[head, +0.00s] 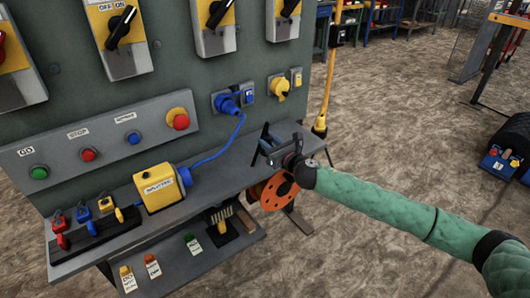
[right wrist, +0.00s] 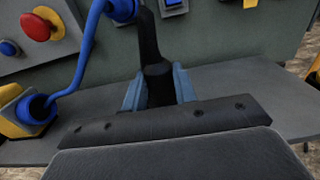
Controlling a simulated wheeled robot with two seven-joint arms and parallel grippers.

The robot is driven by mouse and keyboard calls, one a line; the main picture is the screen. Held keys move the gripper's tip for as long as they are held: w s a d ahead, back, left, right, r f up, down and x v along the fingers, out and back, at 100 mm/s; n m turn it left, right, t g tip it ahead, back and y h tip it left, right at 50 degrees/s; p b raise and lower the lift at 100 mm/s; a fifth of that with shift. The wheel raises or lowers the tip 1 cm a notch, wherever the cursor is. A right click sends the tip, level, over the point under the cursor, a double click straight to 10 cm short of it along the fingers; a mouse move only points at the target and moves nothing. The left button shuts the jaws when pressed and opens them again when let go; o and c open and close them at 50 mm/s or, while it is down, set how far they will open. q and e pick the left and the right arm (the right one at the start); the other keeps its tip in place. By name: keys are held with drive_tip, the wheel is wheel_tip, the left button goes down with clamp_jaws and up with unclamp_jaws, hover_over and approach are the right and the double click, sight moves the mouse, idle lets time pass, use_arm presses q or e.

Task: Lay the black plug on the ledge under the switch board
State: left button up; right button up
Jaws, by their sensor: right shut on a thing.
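My right gripper (head: 273,146) is at the right end of the grey ledge (head: 225,180) under the switch board (head: 160,85). In the right wrist view its blue fingers (right wrist: 158,90) are shut on the black plug (right wrist: 157,74). A black stem or cable rises from the plug toward the top of that view. The ledge (right wrist: 235,85) shows behind and beside the fingers. The plug's lower end is hidden by the gripper body, so I cannot tell whether it touches the ledge. My left gripper is not in view.
A blue plug (head: 229,104) sits in a board socket, its cable running to a yellow splitter box (head: 158,188) on the ledge. Padlocks (head: 83,217) stand at the ledge's left end. An orange reel (head: 274,191) is below its right end. The ledge between splitter and gripper looks clear.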

drive_tip(key=shift+w+a+f, duration=0.55)
wheel_tip(320, 180, down, 3)
drive_tip(key=shift+f, duration=0.4)
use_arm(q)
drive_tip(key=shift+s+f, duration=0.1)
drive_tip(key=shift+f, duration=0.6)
use_arm(e)
drive_tip(key=shift+f, duration=0.1)
drive_tip(key=o, duration=1)
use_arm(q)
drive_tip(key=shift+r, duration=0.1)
use_arm(e)
drive_tip(key=shift+o, duration=0.2)
